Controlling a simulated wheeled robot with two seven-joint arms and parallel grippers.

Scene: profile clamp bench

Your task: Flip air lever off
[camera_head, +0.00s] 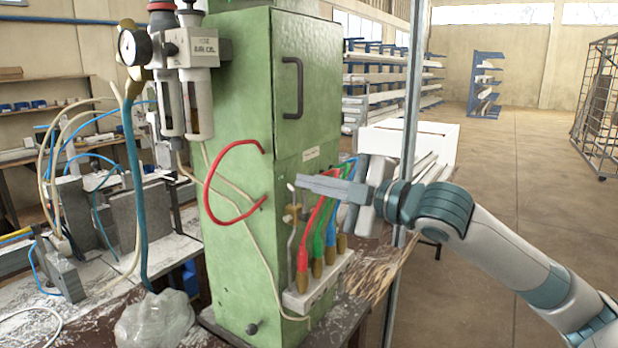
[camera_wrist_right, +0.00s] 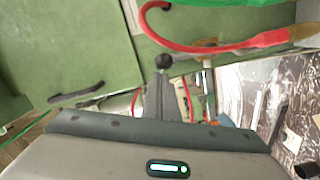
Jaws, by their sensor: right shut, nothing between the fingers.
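The air lever (camera_head: 291,188) is a thin upright stem with a small pale round knob on the front right of the green machine cabinet (camera_head: 240,120). A brass fitting sits below the knob. My right gripper (camera_head: 302,183) comes in from the right with its fingers shut and empty. Its tips are right beside the knob; I cannot tell if they touch it. In the right wrist view the knob (camera_wrist_right: 163,62) looks dark and sits just beyond the tips of the gripper (camera_wrist_right: 163,82). My left gripper is out of view.
Red, green and blue hoses (camera_head: 318,240) run to brass fittings on a white manifold block (camera_head: 318,285) below my gripper. A red hose (camera_head: 212,185) loops off the cabinet front. A metal post (camera_head: 411,110) stands behind my wrist. Open floor lies to the right.

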